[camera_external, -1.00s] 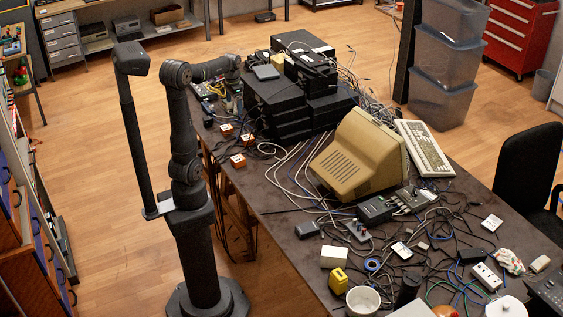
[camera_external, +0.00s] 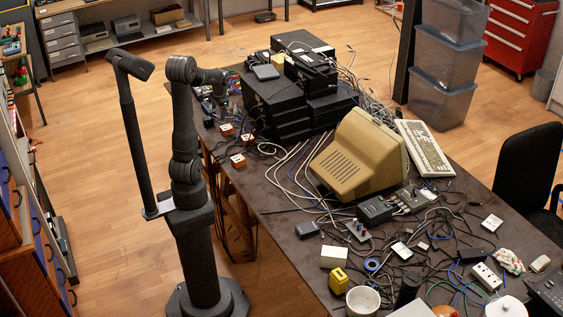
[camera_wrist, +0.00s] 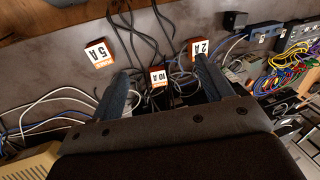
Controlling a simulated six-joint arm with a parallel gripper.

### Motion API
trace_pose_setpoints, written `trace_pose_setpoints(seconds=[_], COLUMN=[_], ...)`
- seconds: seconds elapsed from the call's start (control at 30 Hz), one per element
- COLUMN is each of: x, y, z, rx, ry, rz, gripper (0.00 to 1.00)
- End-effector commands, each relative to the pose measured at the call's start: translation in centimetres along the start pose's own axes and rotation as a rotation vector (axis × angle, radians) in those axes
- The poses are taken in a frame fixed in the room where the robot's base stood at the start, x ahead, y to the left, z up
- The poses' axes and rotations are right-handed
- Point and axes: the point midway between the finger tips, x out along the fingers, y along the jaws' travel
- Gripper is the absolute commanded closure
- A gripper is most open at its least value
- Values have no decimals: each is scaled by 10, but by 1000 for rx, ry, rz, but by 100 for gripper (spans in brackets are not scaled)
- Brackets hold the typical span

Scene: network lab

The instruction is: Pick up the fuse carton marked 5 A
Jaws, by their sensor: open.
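Three small orange-and-white fuse cartons lie on the dark table. The carton marked 5 A (camera_wrist: 99,53) is at upper left in the wrist view, just beyond and left of my left finger; in the external view it appears to be the one nearest the camera (camera_external: 238,161). The 10 A carton (camera_wrist: 158,78) shows between my fingers, and the 2 A carton (camera_wrist: 199,48) is beside the right fingertip. My gripper (camera_wrist: 160,72) is open and empty, above the table. Its fingertips are not clear in the external view.
Cables run beside and behind the cartons. A stack of black boxes (camera_external: 277,105) stands to their right in the external view, with a beige monitor (camera_external: 355,155) further right. A wired board (camera_wrist: 297,62) is at right in the wrist view. Bare tabletop (camera_wrist: 45,60) lies left of the 5 A carton.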

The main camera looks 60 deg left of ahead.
Motion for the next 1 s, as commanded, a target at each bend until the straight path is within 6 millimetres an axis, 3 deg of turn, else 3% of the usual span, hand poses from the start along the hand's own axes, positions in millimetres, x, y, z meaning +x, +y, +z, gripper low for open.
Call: trace_pose_setpoints(seconds=[0.03,0.2,0.33,0.47,0.6,0.73,0.87,1.0], x=[26,94,139,176,206,219,216,194], y=[-16,-52,-60,-52,-24,16,62,111], z=[14,52,80,104,124,135,140,139], rx=[-11,4,39,78,106,106,73,0], ry=[-6,31,92,181,313,470,653,866], rz=[-40,-163,-211,-217,-180,-112,-19,89], gripper=[27,27,27,27,27,27,27,27])
